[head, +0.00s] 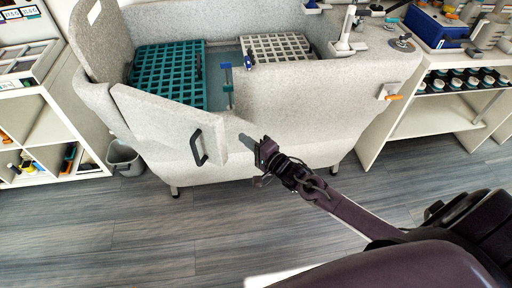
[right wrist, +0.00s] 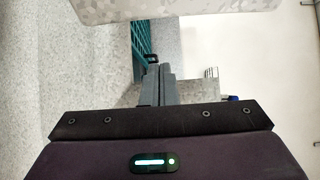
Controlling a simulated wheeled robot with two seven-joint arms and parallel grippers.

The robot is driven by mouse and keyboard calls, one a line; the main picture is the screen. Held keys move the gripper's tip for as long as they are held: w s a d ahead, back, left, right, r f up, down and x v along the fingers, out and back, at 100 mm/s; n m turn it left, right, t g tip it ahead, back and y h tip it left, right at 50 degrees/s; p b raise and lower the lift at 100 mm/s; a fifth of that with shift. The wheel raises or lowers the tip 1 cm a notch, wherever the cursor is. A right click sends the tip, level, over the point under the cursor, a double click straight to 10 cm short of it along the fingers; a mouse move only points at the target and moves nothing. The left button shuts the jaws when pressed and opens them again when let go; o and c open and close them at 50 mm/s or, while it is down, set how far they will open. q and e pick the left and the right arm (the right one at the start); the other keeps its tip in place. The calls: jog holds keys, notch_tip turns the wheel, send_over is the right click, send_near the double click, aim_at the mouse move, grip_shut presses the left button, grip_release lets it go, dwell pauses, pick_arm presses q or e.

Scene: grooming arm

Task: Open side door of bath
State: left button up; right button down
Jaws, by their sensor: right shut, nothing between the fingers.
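The bath (head: 320,100) is a grey speckled tub with a teal grate (head: 165,72) and a white grate (head: 275,47) inside. Its side door (head: 165,122), with a black handle (head: 198,147), stands ajar in the head view. The door is angled outward from the front wall, and the teal grate shows behind it. My right gripper (head: 250,142) is just right of the door's free edge, its tips pointing toward it. Contact cannot be told. In the right wrist view its fingers (right wrist: 159,86) are together and empty. My left gripper is out of view.
A grey bin (head: 124,158) stands left of the bath. White shelves (head: 50,120) are at the left, and a white bench with bottles (head: 440,105) is at the right. An orange-tipped lever (head: 393,97) sticks out of the bath's right side. The floor (head: 150,230) in front is clear.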

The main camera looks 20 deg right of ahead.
jog(key=a+p, duration=0.1)
jog(key=a, duration=0.3)
jog(key=shift+w+a+p, duration=0.1)
jog(key=shift+w+p, duration=0.05)
jog(key=shift+p, duration=0.2)
